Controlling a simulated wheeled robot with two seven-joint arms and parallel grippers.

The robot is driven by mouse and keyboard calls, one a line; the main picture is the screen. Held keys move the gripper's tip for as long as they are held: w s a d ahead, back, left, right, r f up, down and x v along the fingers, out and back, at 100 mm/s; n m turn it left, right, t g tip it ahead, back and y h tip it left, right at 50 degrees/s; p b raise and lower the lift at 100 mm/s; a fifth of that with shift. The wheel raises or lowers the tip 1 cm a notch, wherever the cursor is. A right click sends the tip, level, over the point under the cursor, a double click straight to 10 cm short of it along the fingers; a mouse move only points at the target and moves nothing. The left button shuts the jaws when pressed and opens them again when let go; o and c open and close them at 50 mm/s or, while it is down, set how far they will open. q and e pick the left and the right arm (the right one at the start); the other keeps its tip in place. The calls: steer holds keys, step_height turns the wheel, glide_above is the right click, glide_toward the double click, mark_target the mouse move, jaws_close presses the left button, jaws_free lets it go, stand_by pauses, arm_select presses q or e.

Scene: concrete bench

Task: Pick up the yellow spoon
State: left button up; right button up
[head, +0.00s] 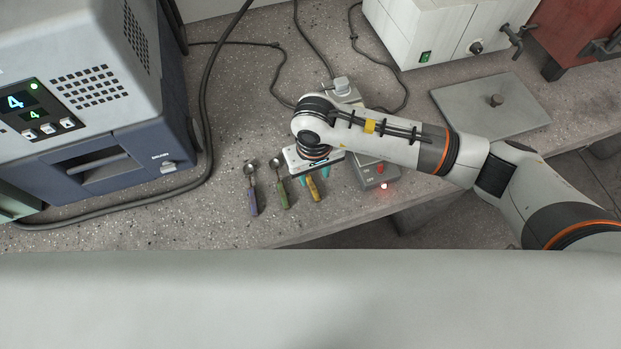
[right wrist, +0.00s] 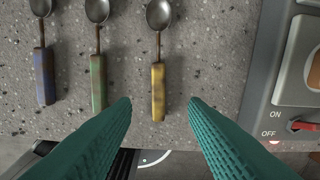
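The yellow spoon (head: 314,188) lies on the concrete bench near its front edge, at the right end of a row of three spoons. In the right wrist view it lies with its metal bowl up and its yellow handle (right wrist: 158,92) down. My right gripper (head: 314,172) is above the spoon and hides its bowl in the head view. Its two teal fingers (right wrist: 160,104) are apart, one on each side of the handle's line, with nothing between them held. My left gripper is not in view.
A green-handled spoon (head: 280,183) and a purple-handled spoon (head: 252,192) lie to the left. A grey device (head: 377,174) with ON and OFF marks and a red switch stands close on the right. A large instrument (head: 105,110) stands at left; a cable (head: 207,120) runs beside it.

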mark_target(313, 186)
steer(key=shift+w+a+f+p, duration=0.1)
steer(key=shift+f+p, duration=0.45)
steer(key=shift+f, duration=2.1)
steer(key=shift+c, duration=0.2)
jaws_close()
